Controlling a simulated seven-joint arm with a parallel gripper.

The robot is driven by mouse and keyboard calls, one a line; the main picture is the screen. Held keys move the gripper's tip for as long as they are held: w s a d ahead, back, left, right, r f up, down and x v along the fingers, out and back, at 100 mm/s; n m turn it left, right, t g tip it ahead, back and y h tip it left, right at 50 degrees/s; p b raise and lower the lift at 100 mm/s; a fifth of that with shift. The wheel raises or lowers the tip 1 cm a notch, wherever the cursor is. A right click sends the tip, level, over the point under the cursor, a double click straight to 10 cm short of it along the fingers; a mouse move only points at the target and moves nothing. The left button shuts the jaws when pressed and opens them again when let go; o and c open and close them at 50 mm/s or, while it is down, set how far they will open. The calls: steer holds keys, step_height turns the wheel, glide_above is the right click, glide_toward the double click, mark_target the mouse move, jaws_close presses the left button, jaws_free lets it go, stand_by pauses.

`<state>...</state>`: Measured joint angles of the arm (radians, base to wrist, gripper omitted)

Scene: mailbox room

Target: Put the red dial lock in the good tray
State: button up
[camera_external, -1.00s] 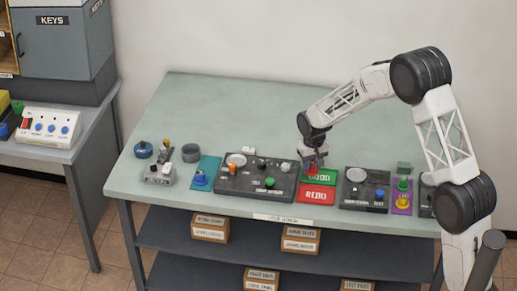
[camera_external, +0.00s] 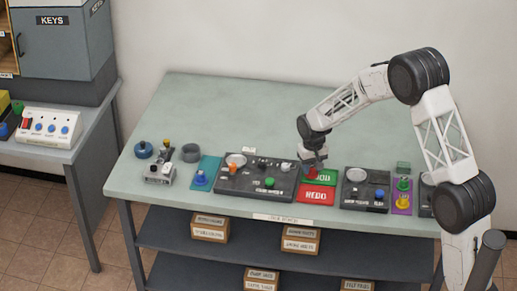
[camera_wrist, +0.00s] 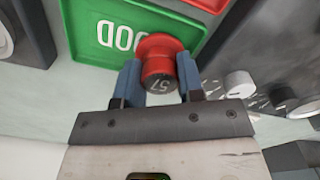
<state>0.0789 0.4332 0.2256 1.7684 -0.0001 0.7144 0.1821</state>
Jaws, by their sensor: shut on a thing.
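The red dial lock (camera_wrist: 160,62) is a round red knob with a dark numbered band reading 57. In the wrist view it sits between the two blue fingers of my gripper (camera_wrist: 158,82), which is shut on it. The green good tray (camera_wrist: 95,32) lies beneath and beyond the lock in that view. In the external view my gripper (camera_external: 312,166) is over the left part of the good tray (camera_external: 327,176), hiding some of its lettering. The lock is mostly hidden there. I cannot tell whether it touches the tray.
The red REDO tray (camera_external: 315,199) lies directly in front of the good tray. A dark panel with knobs (camera_external: 255,187) stands close on the left, another dark panel (camera_external: 364,200) on the right. The back of the table (camera_external: 240,110) is clear.

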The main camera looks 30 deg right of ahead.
steer(key=shift+f, duration=0.55)
steer(key=o, duration=1.3)
steer(key=shift+r, duration=0.1)
steer(key=shift+r, duration=2.95)
steer(key=shift+s+r, duration=0.1)
